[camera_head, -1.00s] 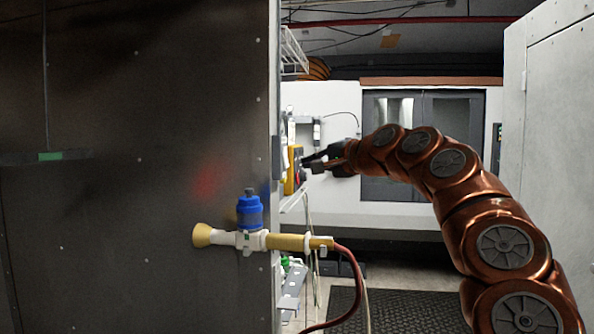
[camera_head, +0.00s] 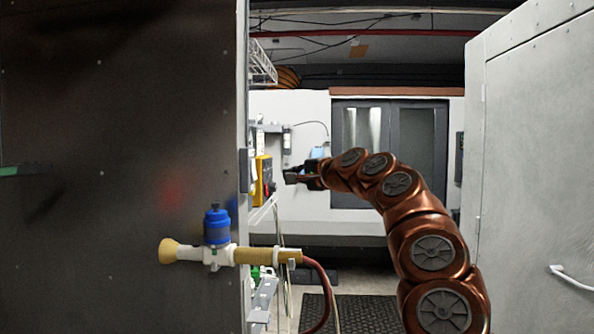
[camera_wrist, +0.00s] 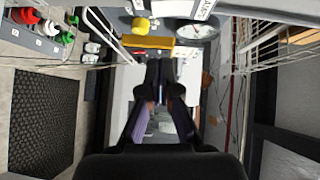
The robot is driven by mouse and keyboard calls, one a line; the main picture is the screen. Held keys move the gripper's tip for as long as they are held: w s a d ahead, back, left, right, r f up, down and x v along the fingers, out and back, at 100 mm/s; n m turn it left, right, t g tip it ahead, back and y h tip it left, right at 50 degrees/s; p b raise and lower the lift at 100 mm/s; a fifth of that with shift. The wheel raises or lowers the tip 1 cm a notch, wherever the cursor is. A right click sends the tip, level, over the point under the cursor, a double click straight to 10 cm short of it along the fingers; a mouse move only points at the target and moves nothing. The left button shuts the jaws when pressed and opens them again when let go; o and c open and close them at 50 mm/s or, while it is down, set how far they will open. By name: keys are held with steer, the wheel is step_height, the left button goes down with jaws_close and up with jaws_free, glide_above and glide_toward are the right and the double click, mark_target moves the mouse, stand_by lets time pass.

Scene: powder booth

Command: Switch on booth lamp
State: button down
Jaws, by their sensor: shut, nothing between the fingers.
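A yellow box (camera_head: 263,180) with a dark front sits on the far side of the dark panel's edge, left of my gripper in the head view. It is small there, and I cannot make out a lamp switch or its position. My gripper (camera_head: 287,177) is shut and empty, just right of the box with a small gap visible. In the wrist view the shut fingers (camera_wrist: 159,66) point toward a yellow-orange box (camera_wrist: 150,43), seen beyond their tips. The lamp itself cannot be identified.
A dark panel (camera_head: 120,120) fills the left. A spray device (camera_head: 228,255) with a blue cap and red hose juts out beside its edge. A grey cabinet (camera_head: 535,160) stands right. Wire racks (camera_wrist: 270,40) flank the wrist view. A dark mat (camera_head: 350,312) lies on the floor.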

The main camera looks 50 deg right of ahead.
mark_target(254, 170)
steer(key=w+a+f+p, duration=0.1)
steer(key=w+p, duration=0.2)
steer(key=w, duration=0.5)
steer(key=shift+w+a, duration=0.2)
steer(key=shift+w, duration=0.1)
stand_by(0.4)
